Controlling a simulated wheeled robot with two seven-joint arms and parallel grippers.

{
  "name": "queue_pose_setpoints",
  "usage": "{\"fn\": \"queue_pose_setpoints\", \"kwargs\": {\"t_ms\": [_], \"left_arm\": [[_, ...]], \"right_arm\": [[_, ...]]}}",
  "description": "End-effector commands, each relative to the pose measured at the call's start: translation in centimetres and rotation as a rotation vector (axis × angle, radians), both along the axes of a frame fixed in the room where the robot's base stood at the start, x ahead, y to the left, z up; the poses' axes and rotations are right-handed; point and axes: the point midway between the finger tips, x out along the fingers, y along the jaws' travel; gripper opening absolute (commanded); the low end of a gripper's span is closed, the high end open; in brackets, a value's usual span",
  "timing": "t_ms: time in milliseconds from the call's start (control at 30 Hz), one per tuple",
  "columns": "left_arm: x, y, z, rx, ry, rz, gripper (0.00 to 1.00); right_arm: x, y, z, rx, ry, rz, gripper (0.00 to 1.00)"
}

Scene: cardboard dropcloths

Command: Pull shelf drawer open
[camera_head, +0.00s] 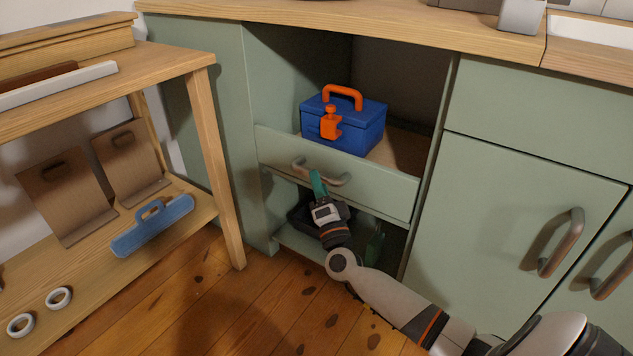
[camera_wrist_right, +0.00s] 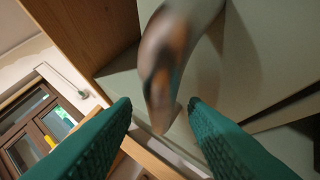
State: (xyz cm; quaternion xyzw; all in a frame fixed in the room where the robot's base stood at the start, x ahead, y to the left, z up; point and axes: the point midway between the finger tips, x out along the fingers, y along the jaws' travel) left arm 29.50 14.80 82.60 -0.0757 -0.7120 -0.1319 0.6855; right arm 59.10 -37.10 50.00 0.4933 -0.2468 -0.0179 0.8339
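The green drawer front (camera_head: 385,190) sits low in the open cabinet bay and looks about flush with the cabinet. Its curved metal handle (camera_head: 334,180) also shows blurred and close in the right wrist view (camera_wrist_right: 165,65). My right gripper (camera_head: 317,177) is at the left half of the handle. In the wrist view its two teal fingers are apart, with the handle in the gap between them. I cannot tell whether either finger touches it. My left gripper is in neither view.
A blue toolbox (camera_head: 362,125) with an orange handle and clamp stands behind the drawer front. Below is a dark bin (camera_head: 299,216), partly hidden by my arm. A wooden bench (camera_head: 207,130) stands left; a closed cupboard door (camera_head: 500,220) is right. Plank floor in front is clear.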

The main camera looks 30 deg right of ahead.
Motion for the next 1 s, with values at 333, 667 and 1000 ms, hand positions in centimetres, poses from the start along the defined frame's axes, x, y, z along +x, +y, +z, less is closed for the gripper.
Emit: {"fn": "queue_pose_setpoints", "kwargs": {"t_ms": [333,667,1000], "left_arm": [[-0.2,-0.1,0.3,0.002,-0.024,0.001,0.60],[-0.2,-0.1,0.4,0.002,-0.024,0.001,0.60],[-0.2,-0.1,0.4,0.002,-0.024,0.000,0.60]], "right_arm": [[2.3,-0.7,0.9,-0.002,0.002,0.000,0.40],[2.3,-0.7,0.9,-0.002,0.002,0.000,0.20],[2.3,-0.7,0.9,-0.001,0.002,0.001,0.00]]}}
